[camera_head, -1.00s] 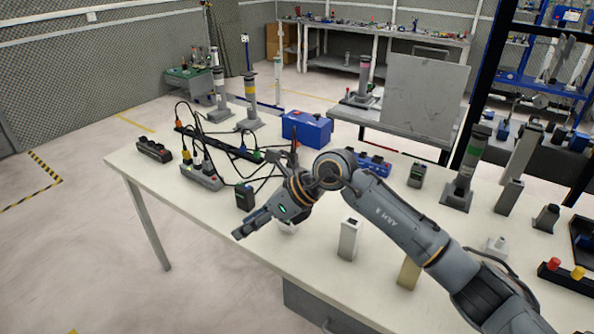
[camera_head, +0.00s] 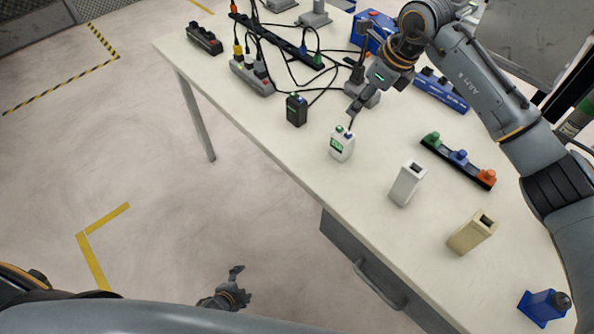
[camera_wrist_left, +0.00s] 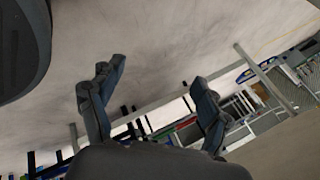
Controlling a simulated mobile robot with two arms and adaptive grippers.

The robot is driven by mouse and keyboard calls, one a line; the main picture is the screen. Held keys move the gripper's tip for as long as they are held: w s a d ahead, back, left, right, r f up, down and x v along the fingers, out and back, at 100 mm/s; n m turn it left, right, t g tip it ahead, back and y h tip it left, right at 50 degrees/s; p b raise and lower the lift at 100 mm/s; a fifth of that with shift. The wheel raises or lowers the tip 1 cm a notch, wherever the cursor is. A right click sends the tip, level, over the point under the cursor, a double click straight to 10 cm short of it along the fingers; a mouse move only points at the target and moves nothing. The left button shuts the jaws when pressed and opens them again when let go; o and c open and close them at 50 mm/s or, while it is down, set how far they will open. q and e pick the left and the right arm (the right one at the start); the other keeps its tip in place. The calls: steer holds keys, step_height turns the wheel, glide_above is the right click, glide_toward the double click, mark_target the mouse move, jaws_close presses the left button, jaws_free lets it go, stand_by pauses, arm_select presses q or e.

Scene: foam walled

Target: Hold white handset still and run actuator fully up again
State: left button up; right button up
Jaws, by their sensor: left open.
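The white handset (camera_head: 342,144), with a green screen and coloured buttons on top, stands upright on the table in the head view. My right gripper (camera_head: 357,106) hangs just behind and above it, with fingers pointing down; they look apart from the handset, and how far they are open is unclear. My left gripper (camera_head: 236,284) is low over the floor in front of the table, far from the handset. In the left wrist view its fingers (camera_wrist_left: 155,88) are spread and empty. Grey column bases (camera_head: 314,18) stand at the top edge; their upper parts are cut off, so the actuator's height is not visible.
A dark handset (camera_head: 297,110) stands left of the white one. Power strips and cables (camera_head: 252,76) lie behind. A white holder (camera_head: 407,183), a beige holder (camera_head: 472,233) and a coloured button strip (camera_head: 458,160) lie to the right. The table's front edge is clear.

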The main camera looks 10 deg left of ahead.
arm_select(q)
steer(key=w+d+r+m+t+h, duration=0.1)
steer(key=w+d+r+m+t, duration=0.15)
steer(key=w+r+m, duration=0.4)
steer(key=m+t+h, duration=0.5)
steer(key=m+h, duration=0.4)
steer(key=m, duration=1.4)
glide_toward(337, 146)
steer(key=x, duration=0.9)
steer(key=shift+w+d, duration=0.15)
steer(key=shift+w, duration=0.25)
arm_select(e)
steer(key=shift+s+r, duration=0.1)
arm_select(q)
steer(key=shift+c, duration=0.5)
steer(key=c, duration=1.1)
steer(key=shift+c, duration=0.6)
arm_select(e)
steer(key=shift+c, duration=0.6)
jaws_close()
